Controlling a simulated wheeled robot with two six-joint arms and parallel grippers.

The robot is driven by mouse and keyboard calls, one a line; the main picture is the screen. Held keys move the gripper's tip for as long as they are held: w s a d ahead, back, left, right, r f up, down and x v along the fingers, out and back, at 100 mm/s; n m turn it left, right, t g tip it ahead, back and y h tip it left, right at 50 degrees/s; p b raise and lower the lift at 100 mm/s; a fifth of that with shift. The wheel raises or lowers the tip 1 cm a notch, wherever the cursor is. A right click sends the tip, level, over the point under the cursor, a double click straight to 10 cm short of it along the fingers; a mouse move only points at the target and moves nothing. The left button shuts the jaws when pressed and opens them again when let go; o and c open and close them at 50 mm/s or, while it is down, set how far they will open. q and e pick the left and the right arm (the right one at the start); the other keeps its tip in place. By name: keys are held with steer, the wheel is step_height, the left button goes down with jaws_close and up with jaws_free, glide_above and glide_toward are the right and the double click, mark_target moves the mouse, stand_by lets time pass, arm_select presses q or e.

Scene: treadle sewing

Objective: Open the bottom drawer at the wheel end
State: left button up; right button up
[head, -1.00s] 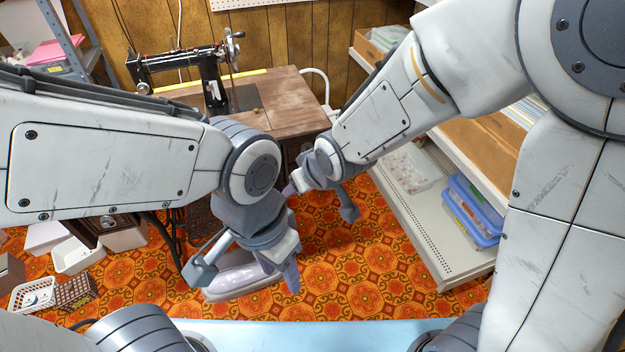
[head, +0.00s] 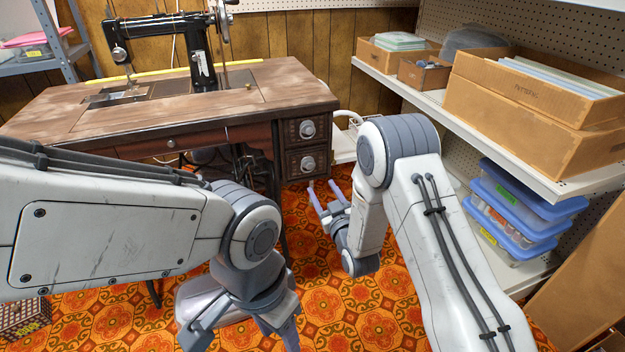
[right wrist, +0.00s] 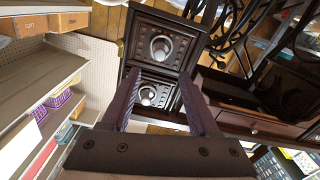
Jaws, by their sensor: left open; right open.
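The treadle sewing table (head: 150,95) carries a black machine (head: 165,40) with its hand wheel at the right. At that end hang two dark drawers with round metal pulls. The bottom drawer (head: 292,169) looks closed under the upper drawer (head: 291,136). My right gripper (head: 322,187) is open and empty, just below and right of the bottom drawer in the head view. In the upside-down right wrist view, the bottom drawer (right wrist: 172,28) is the upper, larger one, ahead of the open fingers (right wrist: 158,76). My left gripper (head: 242,340) is open, low at the picture's bottom, away from the drawers.
A white shelf unit (head: 505,165) with cardboard boxes (head: 520,105) and blue-lidded bins (head: 515,215) lines the right side. A pale rounded object (head: 195,297) stands on the floor behind my left gripper. Patterned orange floor (head: 310,265) is clear before the drawers.

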mark_target(310, 167)
steer(key=b+x, duration=0.2)
steer(key=x, duration=0.6)
steer(key=shift+w+f, duration=0.1)
steer(key=shift+w, duration=0.15)
steer(key=shift+w+a+b, duration=0.25)
steer(key=shift+w+b, duration=0.1)
steer(key=shift+w, duration=0.2)
jaws_close()
stand_by(0.6)
